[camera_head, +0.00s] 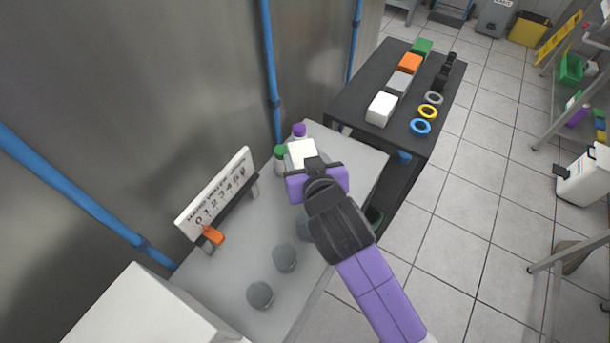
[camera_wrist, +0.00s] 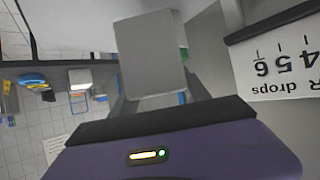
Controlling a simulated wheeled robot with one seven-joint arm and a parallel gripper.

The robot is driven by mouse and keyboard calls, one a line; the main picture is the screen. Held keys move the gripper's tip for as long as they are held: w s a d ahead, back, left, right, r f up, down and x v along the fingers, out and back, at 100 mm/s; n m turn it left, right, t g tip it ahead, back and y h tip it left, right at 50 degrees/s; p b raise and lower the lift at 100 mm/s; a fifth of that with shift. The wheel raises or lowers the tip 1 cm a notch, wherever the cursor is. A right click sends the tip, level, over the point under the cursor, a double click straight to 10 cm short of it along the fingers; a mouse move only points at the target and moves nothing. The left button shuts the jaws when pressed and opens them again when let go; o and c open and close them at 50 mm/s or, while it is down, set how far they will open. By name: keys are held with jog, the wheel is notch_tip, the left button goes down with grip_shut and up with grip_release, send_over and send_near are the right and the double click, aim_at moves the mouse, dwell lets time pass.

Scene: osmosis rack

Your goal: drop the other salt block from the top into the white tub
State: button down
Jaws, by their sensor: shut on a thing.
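My gripper (camera_head: 314,168) is shut on a white salt block (camera_head: 302,151) and holds it over the far end of the grey bench. In the wrist view the block (camera_wrist: 150,55) stands between the two fingers and looks pale grey. Its far side is hidden. A white tub-like container (camera_head: 588,178) stands at the right edge of the head view, well away from my gripper. I cannot tell whether it is the white tub. A large white box (camera_head: 140,308) fills the lower left, and its top looks closed.
The bench (camera_head: 230,278) bears grey round pieces (camera_head: 260,295) and a numbered sign (camera_head: 218,193) with an orange slider (camera_head: 213,235). Green-capped (camera_head: 280,151) and purple-capped (camera_head: 299,130) bottles stand beside the block. The black table (camera_head: 361,88) bears coloured blocks and rings. Blue pipes run along the wall.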

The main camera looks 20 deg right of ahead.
jog(key=shift+w+f, duration=0.1)
jog(key=shift+f, duration=2.95)
jog(key=shift+f, duration=0.2)
jog(key=c, duration=0.5)
grip_release()
jog(key=shift+f, duration=0.1)
jog(key=b+v, duration=0.1)
jog(key=v, duration=1.1)
